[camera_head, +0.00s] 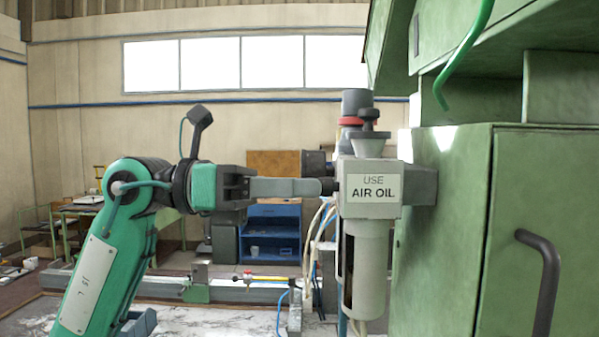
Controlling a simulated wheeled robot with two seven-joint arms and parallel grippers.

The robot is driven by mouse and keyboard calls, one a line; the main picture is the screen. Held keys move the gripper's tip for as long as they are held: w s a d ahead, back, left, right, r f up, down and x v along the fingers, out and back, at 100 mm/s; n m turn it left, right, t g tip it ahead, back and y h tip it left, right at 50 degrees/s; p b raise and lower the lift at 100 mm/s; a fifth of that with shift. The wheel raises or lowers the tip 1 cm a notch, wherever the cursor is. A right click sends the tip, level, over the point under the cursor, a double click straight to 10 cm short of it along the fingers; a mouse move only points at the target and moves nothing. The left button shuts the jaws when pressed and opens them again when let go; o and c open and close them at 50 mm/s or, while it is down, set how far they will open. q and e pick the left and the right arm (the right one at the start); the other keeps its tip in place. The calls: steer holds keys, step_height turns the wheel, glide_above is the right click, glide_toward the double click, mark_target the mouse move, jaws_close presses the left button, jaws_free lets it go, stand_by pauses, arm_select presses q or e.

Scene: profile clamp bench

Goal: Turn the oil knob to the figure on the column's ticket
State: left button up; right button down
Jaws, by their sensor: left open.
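The grey oil unit (370,207), labelled "USE AIR OIL", is fixed to the left side of the green cabinet. On top of it stand a dark-topped knob (368,117) and, behind, a dark cap with a red ring (353,121). I cannot tell for sure which is the oil knob. No figures on them are readable. My left gripper (318,187) comes in from the left, level, fingers open. Its fingertips are at a small dark fitting on the unit's left side; whether they touch is unclear. No column ticket can be made out. My right gripper is out of view.
The green cabinet (440,230) with a dark handle (540,280) fills the right side. A green pipe (465,55) hangs above. Hoses (315,235) run down left of the unit. A rail bench (230,290) lies below, and a blue shelf (272,232) stands behind.

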arm_select(q)
steer(key=shift+w+d, duration=0.1)
steer(key=shift+d, duration=0.1)
jaws_close()
steer(key=m+b, duration=0.9)
steer(key=m, duration=0.1)
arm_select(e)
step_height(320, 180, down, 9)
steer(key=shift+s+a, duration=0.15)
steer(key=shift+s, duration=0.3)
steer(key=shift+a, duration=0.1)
arm_select(q)
jaws_free()
